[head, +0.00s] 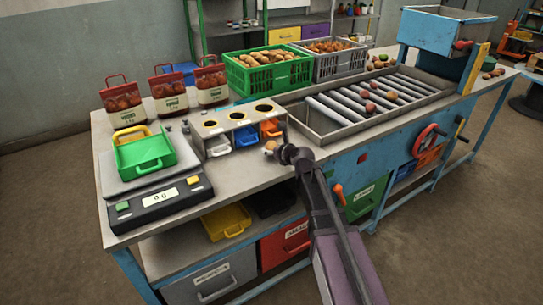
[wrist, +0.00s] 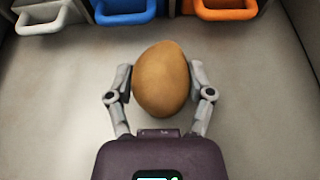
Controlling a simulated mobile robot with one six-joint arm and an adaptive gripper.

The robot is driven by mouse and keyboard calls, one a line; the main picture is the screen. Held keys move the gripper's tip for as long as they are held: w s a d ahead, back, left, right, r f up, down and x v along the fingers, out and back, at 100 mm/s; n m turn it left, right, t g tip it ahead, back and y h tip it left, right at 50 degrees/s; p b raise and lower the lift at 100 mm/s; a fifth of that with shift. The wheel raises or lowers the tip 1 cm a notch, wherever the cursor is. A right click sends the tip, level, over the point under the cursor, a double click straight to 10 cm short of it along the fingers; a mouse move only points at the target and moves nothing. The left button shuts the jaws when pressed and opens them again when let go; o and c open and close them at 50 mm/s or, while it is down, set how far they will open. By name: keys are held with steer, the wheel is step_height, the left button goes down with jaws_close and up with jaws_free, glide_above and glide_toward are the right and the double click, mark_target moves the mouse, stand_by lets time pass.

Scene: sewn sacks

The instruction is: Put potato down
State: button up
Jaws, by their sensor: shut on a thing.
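A brown potato (wrist: 162,78) sits between the two fingers of my gripper (wrist: 160,85) in the wrist view, with a finger against each side. In the head view the potato (head: 271,146) shows as a small tan shape at the tip of my gripper (head: 280,150), over the front part of the bench, just in front of the sizing box. My gripper is shut on the potato. Whether the potato touches the bench top (wrist: 60,100) below it I cannot tell.
The sizing box (head: 240,118) has round holes above grey, blue (wrist: 125,10) and orange (wrist: 226,8) trays. A scale (head: 160,195) with a green tray (head: 145,154) stands left. A roller table (head: 370,100) lies right. Sacks (head: 171,92) and crates (head: 268,72) stand behind.

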steer(key=shift+d+f+b, duration=0.1)
steer(key=shift+f+b, duration=0.5)
steer(key=shift+f, duration=0.25)
steer(key=shift+f, duration=0.15)
steer(key=o, duration=1.1)
steer(key=shift+o, duration=0.2)
steer(key=shift+s+r, duration=0.15)
steer(key=shift+r, duration=0.15)
steer(key=p+v, duration=0.4)
steer(key=v, duration=0.7)
steer(key=shift+s+d+p, duration=0.2)
steer(key=shift+d+p, duration=0.1)
